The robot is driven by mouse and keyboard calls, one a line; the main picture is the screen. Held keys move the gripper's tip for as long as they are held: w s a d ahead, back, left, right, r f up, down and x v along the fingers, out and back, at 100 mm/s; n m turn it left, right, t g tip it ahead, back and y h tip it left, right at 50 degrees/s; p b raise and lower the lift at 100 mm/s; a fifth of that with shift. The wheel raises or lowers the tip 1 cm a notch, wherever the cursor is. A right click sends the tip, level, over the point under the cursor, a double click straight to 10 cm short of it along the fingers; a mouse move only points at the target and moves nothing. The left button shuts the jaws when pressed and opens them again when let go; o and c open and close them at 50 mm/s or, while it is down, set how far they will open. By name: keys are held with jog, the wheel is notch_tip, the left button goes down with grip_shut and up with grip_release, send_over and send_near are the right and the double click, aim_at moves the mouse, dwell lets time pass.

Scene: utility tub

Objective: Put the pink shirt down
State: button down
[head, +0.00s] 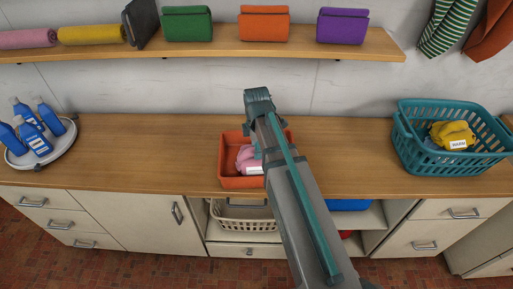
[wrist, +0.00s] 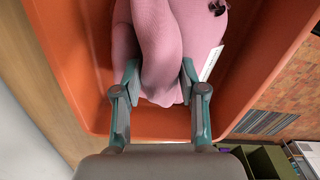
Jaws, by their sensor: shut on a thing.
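The pink shirt (head: 245,158) is a soft bundle with a white label, inside the orange tub (head: 238,183) on the wooden counter. In the wrist view my gripper (wrist: 160,78) has its two teal fingers on either side of a fold of the pink shirt (wrist: 152,35), shut on it. The shirt is within the walls of the orange tub (wrist: 265,65) in that view. Whether it rests on the tub's floor I cannot tell. In the head view my arm hides the right part of the tub and most of the gripper.
A teal basket (head: 408,150) with a yellow labelled bundle (head: 452,134) stands at right. A round tray (head: 55,145) with blue bottles stands at left. A shelf (head: 220,48) with folded cloths runs above. Counter on both sides of the tub is clear. A cream basket (head: 240,222) sits below.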

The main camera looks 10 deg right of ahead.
jog(key=shift+f, duration=0.1)
jog(key=c, duration=0.7)
grip_release()
jog(key=shift+o, duration=0.2)
notch_tip(320, 180, up, 12)
jog(key=b, duration=0.2)
